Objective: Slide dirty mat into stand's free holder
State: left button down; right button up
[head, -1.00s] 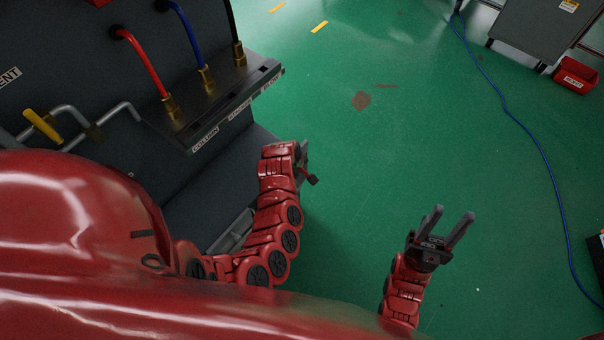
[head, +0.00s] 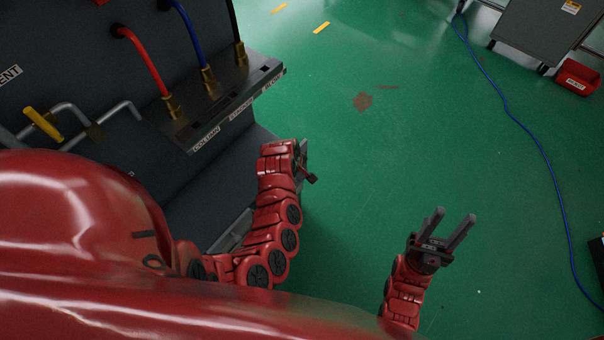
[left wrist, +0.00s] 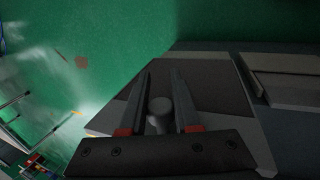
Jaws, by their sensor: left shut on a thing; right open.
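My left gripper (head: 309,174) is beside the dark machine's lower front edge in the head view, its fingers mostly hidden by the wrist. In the left wrist view its two dark fingers (left wrist: 161,80) stand on either side of a grey round knob (left wrist: 159,108), and the gripper is shut on it. A dark flat panel (left wrist: 215,85) lies beyond the fingers; I cannot tell whether it is the dirty mat. My right gripper (head: 456,226) is open and empty above the green floor. I cannot make out the stand or its free holder.
The dark machine (head: 80,110) with red, blue and black hoses fills the left. A yellow-handled lever (head: 42,124) sits on it. A blue cable (head: 520,120) runs along the floor near a red bin (head: 577,77) and a grey cart (head: 540,35). The middle floor is clear.

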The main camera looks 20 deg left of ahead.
pick_arm(q)
jog(key=a, duration=0.1)
jog(key=w+a+b, duration=0.1)
jog(key=a+b, duration=0.1)
jog(key=a, duration=0.1)
jog(key=shift+w, duration=0.25)
dwell(0.4)
jog(key=shift+b, duration=0.55)
dwell(0.8)
jog(key=shift+f, duration=0.2)
jog(key=shift+f+b, duration=1.5)
jog(key=shift+f, duration=0.3)
jog(key=shift+f+b, duration=3.8)
jog(key=shift+f, duration=1.65)
